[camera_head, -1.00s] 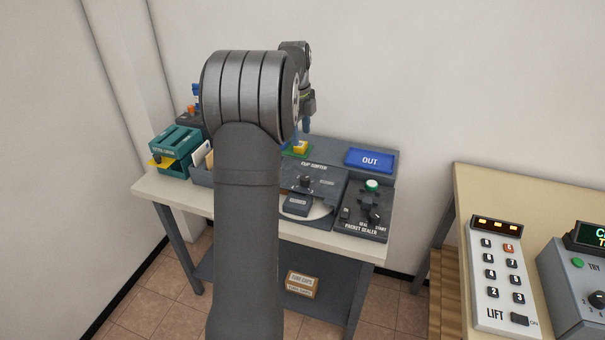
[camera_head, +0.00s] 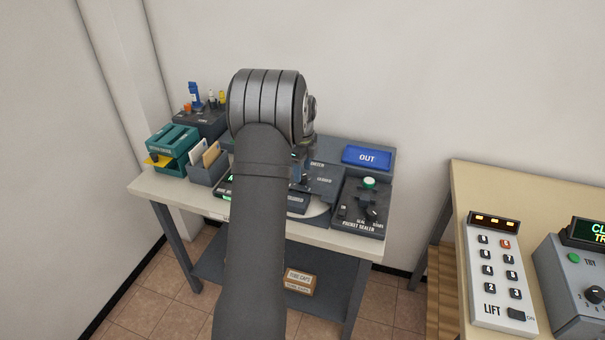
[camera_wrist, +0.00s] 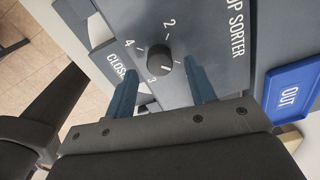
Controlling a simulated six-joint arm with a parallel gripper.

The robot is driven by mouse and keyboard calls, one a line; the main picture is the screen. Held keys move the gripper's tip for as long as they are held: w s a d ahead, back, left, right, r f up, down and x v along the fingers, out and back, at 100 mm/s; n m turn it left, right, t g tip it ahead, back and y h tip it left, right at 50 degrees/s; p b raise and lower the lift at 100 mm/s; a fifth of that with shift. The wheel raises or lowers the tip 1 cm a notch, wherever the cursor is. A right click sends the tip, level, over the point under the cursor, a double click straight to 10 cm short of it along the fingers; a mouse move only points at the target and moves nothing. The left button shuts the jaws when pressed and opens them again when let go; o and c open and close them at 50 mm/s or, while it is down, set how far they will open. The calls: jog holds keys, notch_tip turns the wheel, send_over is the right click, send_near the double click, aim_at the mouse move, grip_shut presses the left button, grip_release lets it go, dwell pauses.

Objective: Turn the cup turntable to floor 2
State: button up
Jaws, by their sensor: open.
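The cup sorter's black knob (camera_wrist: 159,61) sits in the wrist view on a dark grey panel (camera_wrist: 215,55) lettered "UP SORTER", its first letter cut off. Numbers 2, 3 and 4 show around the knob; I cannot tell surely which one its pale mark points to. My gripper (camera_wrist: 160,66) is open, its two blue fingers on either side of the knob with gaps visible. I cannot tell whether the tips are level with it or above it.
A blue OUT tray (camera_head: 367,157) lies behind the packet sealer (camera_head: 358,208), right of the sorter. A teal device (camera_head: 172,147) and a card holder (camera_head: 207,164) stand at left. A lift keypad (camera_head: 496,270) is on the right table.

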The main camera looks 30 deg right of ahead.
jog(key=shift+f, duration=1.1)
grip_shut()
